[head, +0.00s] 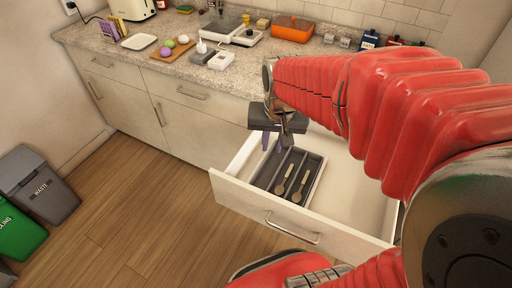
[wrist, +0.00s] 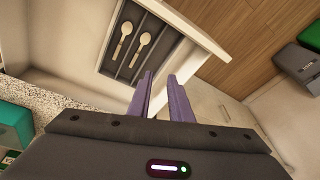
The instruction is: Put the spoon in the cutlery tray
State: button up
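The dark grey cutlery tray (head: 313,172) sits in the open drawer and has several long compartments. Two wooden spoons lie in it, a left spoon (head: 284,181) and a right spoon (head: 300,188), apparently in separate compartments. The wrist view also shows the tray (wrist: 174,48) with both spoons, one spoon (wrist: 123,38) and the other spoon (wrist: 142,44). My gripper (head: 273,142) is above the tray's far left end, its purple fingers pointing down. In the wrist view my gripper (wrist: 160,78) shows a gap between its fingers and nothing in it.
The white drawer (head: 287,223) is pulled out, with bare floor inside to the tray's right. The counter (head: 178,63) behind holds a cutting board (head: 172,49), a scale and an orange container (head: 292,29). Bins (head: 40,185) stand at left; the wooden floor is clear.

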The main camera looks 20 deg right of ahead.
jog(key=s+a+r+n+t, duration=0.2)
jog(key=s+a+r+n, duration=0.3)
jog(key=s, duration=0.5)
notch_tip(320, 180, up, 2)
jog(key=shift+a+r+t+y, duration=0.3)
jog(key=shift+a+t, duration=0.1)
jog(key=shift+a, duration=0.7)
jog(key=shift+s, duration=0.1)
